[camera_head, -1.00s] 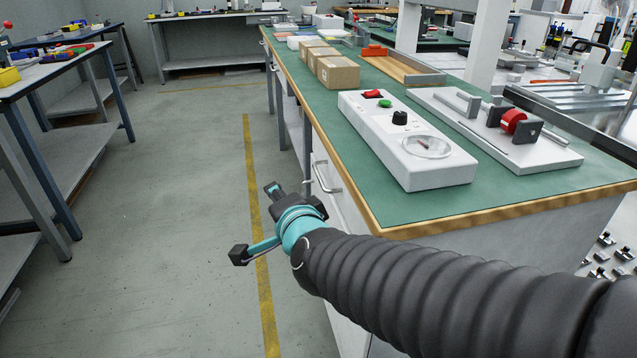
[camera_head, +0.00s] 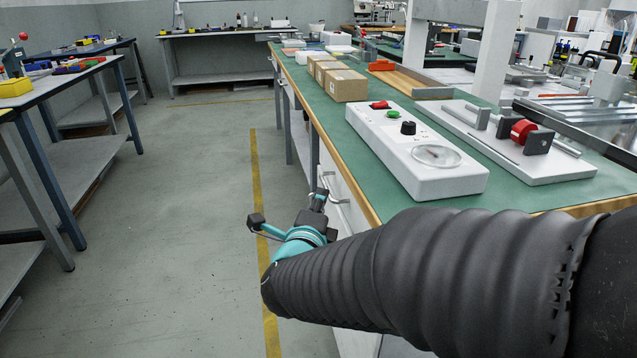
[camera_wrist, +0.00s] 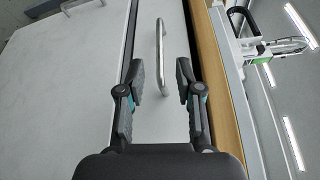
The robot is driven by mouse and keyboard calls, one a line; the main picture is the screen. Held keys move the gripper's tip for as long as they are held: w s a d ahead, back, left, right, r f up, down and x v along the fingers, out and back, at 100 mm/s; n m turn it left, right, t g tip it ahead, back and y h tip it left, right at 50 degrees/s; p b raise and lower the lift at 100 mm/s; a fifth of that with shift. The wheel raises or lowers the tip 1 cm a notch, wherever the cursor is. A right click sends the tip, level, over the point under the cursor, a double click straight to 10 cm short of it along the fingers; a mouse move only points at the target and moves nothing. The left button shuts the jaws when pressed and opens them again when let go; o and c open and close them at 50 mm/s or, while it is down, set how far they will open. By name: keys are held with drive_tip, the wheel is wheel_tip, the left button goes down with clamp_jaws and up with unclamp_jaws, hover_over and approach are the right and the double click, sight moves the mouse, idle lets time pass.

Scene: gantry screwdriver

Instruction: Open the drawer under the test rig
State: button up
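The drawer front (camera_wrist: 178,35) is a light panel under the green-topped bench, with a metal bar handle (camera_wrist: 161,52). In the head view the handle (camera_head: 331,197) shows just beyond my gripper. My gripper (camera_head: 287,208) is open, at the bench's left side. In the wrist view its two fingers (camera_wrist: 161,84) stand apart, and the handle lies between and ahead of them. I see no contact with the handle. The test rig (camera_head: 526,140), a white plate with a red wheel, lies on the bench top, beside a white control box (camera_head: 415,153).
The wooden bench edge (camera_wrist: 222,85) runs close along my gripper's right side in the wrist view. A second metal handle (camera_wrist: 80,5) sits on the panel at the left. Cardboard boxes (camera_head: 344,85) stand on the bench. The aisle floor (camera_head: 190,220) at left is clear.

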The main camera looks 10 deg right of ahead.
sight(325, 185)
drive_tip(key=x, duration=0.9)
clamp_jaws()
